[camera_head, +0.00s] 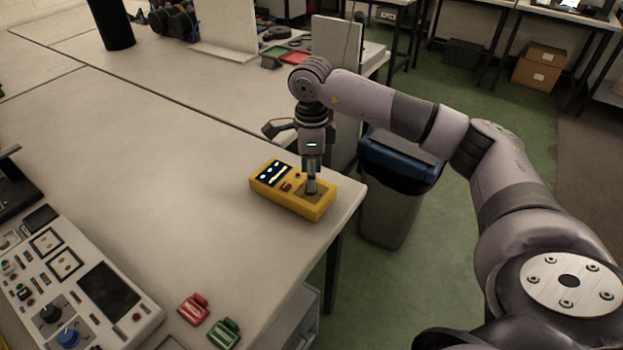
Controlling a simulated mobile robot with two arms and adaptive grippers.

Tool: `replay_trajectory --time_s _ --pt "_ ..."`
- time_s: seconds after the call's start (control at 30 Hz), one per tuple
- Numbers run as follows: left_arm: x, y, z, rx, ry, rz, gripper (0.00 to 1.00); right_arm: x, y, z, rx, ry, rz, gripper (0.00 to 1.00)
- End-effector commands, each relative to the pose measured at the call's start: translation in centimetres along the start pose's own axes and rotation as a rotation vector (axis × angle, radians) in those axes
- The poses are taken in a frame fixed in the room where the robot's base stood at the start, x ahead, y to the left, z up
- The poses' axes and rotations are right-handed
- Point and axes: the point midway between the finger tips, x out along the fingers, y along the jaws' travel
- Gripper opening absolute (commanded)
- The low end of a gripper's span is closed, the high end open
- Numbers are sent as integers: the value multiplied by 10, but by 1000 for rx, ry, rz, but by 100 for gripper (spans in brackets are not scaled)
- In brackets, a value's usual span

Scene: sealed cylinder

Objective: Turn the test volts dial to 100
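A yellow handheld tester (265,183) lies near the right edge of the table, with a dark display and small buttons on its left part. My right gripper (311,188) points straight down over the recessed right part of the tester, with its fingertips at or just above its face. The fingers are seen nearly edge-on and look close together, so I cannot tell whether they are shut on anything. The test volts dial and its setting cannot be made out; the gripper covers that area. My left gripper is out of view.
A control panel (105,290) with knobs stands at the lower left. A red (194,309) and a green (223,333) small part lie at the front table edge. A bin (391,200) stands on the floor right of the table. The middle of the table is clear.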

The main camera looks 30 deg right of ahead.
Motion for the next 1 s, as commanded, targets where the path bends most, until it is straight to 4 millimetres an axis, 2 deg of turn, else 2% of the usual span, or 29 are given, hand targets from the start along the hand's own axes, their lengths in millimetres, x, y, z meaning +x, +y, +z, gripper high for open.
replay_trajectory --time_s 0.03,0.2,0.4,0.6,1.0 --pt "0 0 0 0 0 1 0 -12 -1 0 0 -3 -4 43" --pt "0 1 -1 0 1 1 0 -50 -1 0 1 -3 -5 43" --pt "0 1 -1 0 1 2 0 -82 -1 0 2 0 -3 43" --pt "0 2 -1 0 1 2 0 -94 0 0 2 1 0 43" --pt "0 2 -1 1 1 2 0 -94 0 0 1 1 0 43"
